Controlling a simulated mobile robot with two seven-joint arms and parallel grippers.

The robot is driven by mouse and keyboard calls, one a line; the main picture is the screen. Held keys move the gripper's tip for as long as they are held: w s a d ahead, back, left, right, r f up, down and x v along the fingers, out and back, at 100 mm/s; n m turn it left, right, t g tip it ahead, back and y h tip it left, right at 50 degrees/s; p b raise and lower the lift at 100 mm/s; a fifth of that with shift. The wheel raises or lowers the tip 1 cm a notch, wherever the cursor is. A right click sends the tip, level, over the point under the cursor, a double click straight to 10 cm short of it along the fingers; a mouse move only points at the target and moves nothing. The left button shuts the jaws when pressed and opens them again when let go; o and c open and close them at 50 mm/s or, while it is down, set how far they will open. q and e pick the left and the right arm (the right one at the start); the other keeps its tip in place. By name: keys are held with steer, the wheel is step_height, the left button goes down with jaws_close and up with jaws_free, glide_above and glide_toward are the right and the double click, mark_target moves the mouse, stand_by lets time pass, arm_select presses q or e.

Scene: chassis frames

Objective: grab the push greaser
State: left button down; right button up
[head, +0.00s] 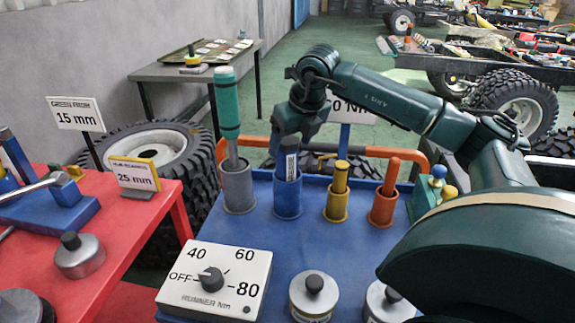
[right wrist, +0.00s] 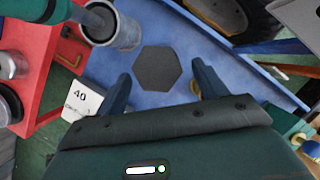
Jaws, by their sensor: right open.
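Several tools stand upright in coloured cups on the blue table. One with a green handle (head: 228,100) is in a grey cup (head: 237,188); it also shows at the left in the right wrist view (right wrist: 50,10). I cannot tell which is the push greaser. My right gripper (head: 291,137) is open above the blue cup. In the right wrist view a dark hexagonal top (right wrist: 157,68) lies between its fingers (right wrist: 163,82).
The blue table (head: 250,232) also holds a white dial box (head: 225,280) and knobbed weights (head: 313,295). A red table (head: 130,232) with signs and a weight (head: 80,256) is at left. A grey table (head: 170,72) and tyres stand behind. The green-handled tool rises close beside my gripper.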

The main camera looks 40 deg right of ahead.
mark_target(287, 177)
steer(key=x, duration=0.3)
steer(key=shift+w+a+f, duration=0.1)
steer(key=shift+w+f, duration=0.05)
steer(key=c, duration=1.4)
